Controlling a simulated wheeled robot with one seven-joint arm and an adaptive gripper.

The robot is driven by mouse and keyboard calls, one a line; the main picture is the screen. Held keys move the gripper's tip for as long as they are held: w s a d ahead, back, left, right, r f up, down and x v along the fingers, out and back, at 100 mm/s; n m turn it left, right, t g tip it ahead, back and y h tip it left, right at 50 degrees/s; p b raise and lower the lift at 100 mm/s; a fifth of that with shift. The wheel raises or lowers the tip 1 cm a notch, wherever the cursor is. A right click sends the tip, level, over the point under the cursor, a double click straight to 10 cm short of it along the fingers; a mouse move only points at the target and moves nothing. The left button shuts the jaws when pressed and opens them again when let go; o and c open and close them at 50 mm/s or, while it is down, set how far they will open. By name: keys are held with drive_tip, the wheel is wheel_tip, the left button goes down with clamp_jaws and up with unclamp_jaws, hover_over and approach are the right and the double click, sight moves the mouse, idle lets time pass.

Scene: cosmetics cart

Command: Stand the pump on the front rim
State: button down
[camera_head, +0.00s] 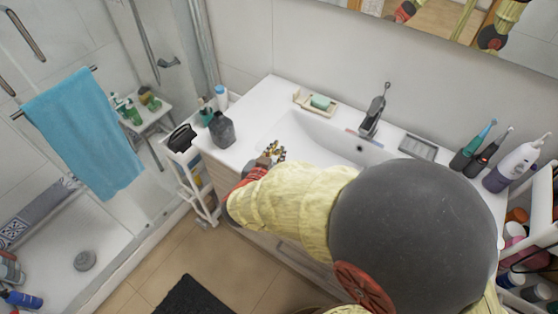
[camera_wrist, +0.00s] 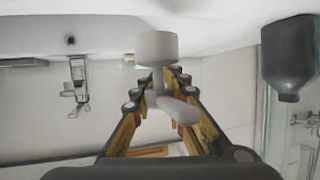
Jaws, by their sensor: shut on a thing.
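The pump is a small whitish piece with a wide collar (camera_wrist: 157,48) and a grey spout; the wrist view shows it upside down. My gripper (camera_wrist: 158,82) is shut on it, with the yellow and black fingers on both sides of its stem. The collar faces the white washbasin surface (camera_wrist: 215,16) and is close to it; I cannot tell whether they touch. In the head view my gripper (camera_head: 272,154) is over the front left part of the washbasin, and I cannot make out the pump there. My sleeved arm hides much of the front rim.
A dark grey bottle (camera_head: 222,130) stands on the left counter, near my gripper; it also shows in the wrist view (camera_wrist: 289,55). A soap dish (camera_head: 314,104) and faucet (camera_head: 374,112) stand at the back. A slim cart (camera_head: 194,182) is at the left.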

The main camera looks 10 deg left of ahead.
drive_tip(key=f+b, duration=0.1)
drive_tip(key=f, duration=0.2)
drive_tip(key=f+b, duration=0.1)
drive_tip(key=shift+w+f+b, duration=0.15)
drive_tip(key=shift+w+b, duration=0.2)
drive_tip(key=shift+w, duration=0.05)
drive_tip(key=c, duration=1.7)
unclamp_jaws()
drive_tip(key=shift+c, duration=0.2)
